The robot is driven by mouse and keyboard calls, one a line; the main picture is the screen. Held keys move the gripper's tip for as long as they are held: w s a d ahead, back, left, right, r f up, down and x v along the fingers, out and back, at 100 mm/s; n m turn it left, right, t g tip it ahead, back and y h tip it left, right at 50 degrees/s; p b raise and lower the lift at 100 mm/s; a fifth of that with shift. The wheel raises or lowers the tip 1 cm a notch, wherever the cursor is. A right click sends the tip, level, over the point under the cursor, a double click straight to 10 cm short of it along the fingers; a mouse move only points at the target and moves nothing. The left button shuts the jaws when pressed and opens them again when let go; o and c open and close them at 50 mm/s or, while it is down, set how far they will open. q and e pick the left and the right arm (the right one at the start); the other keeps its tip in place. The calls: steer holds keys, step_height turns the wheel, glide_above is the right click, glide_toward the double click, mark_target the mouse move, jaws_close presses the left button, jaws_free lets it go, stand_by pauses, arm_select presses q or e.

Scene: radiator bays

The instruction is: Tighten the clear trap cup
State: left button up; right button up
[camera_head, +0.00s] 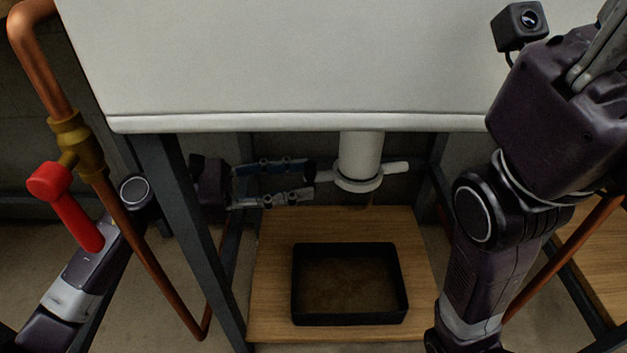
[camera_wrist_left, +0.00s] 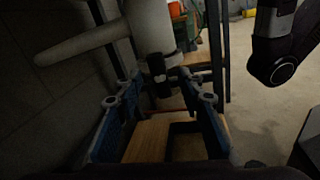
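A white drain pipe (camera_head: 361,153) comes down below the white panel. In the left wrist view the open fingers (camera_wrist_left: 158,102) stand apart, with the pipe (camera_wrist_left: 150,28) ahead. My right gripper (camera_head: 600,55) is only partly in view at the upper right, fingertips cut off.
A black tray (camera_head: 350,319) sits on a wooden board (camera_head: 270,270) below the pipe. Dark frame legs (camera_head: 190,230) stand left and right of the bay. A copper pipe (camera_head: 130,240) with a brass valve (camera_head: 77,145) and red handle (camera_head: 72,205) is at the left.

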mark_target(314, 181)
arm_select(q)
steer(key=shift+w+d+b, duration=0.2)
steer(key=shift+d+b, duration=0.05)
steer(key=shift+d, duration=0.6)
steer(key=shift+w+d+b, duration=0.15)
steer(key=shift+d+b, duration=0.05)
steer(key=shift+d, duration=0.65)
jaws_close()
